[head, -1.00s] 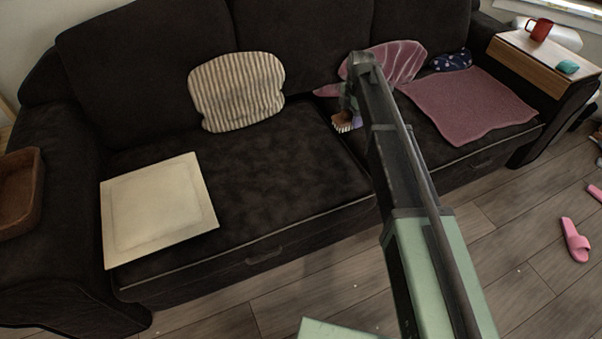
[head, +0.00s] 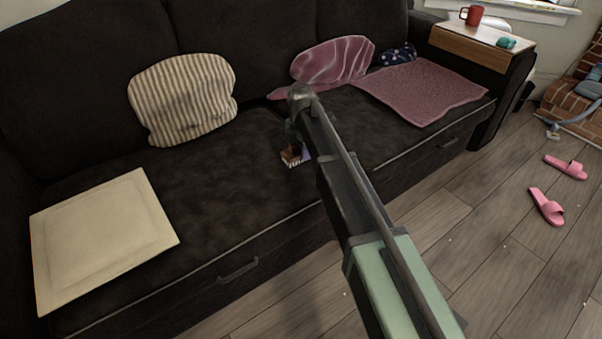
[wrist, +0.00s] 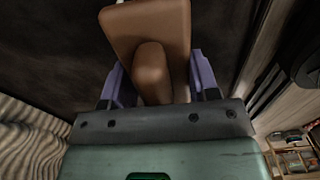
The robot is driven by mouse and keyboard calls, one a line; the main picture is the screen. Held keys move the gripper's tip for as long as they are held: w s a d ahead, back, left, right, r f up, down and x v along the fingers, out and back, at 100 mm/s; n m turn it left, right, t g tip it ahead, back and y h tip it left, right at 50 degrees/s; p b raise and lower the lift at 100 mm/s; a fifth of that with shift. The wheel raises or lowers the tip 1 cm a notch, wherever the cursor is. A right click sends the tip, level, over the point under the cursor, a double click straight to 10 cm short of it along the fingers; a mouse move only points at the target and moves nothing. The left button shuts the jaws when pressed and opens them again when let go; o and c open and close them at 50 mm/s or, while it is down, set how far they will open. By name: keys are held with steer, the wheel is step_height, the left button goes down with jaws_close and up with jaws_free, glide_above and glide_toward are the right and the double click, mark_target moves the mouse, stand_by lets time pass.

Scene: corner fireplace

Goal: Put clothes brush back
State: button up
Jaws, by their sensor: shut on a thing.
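The clothes brush (head: 291,155) has a brown wooden body and pale bristles. In the head view it shows small, in front of the sofa seat's dark cushions, near the front edge. My gripper (head: 305,154) is shut on it; the arm hides part of the hold. In the wrist view the brown brush (wrist: 150,35) sits between the two purple fingers of my gripper (wrist: 156,82). Its bristles are not visible there. I cannot tell its exact height over the seat.
The dark sofa (head: 240,205) holds a cream square panel (head: 105,235), a striped pillow (head: 182,98), a pink cushion (head: 335,60) and a pink blanket (head: 425,92). A red mug (head: 474,15) stands on the wooden armrest tray (head: 470,45). Pink slippers (head: 547,207) lie on the floor.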

step_height(320, 180, down, 4)
steer(key=b, duration=0.4)
steer(key=shift+f+b, duration=0.25)
steer(key=shift+b, duration=0.05)
steer(key=shift+r+p, duration=0.3)
steer(key=shift+f, duration=0.25)
steer(key=o, duration=0.9)
steer(key=shift+r, duration=0.1)
step_height(320, 180, up, 13)
steer(key=p, duration=1.2)
steer(key=shift+f, duration=0.25)
steer(key=shift+f, duration=0.1)
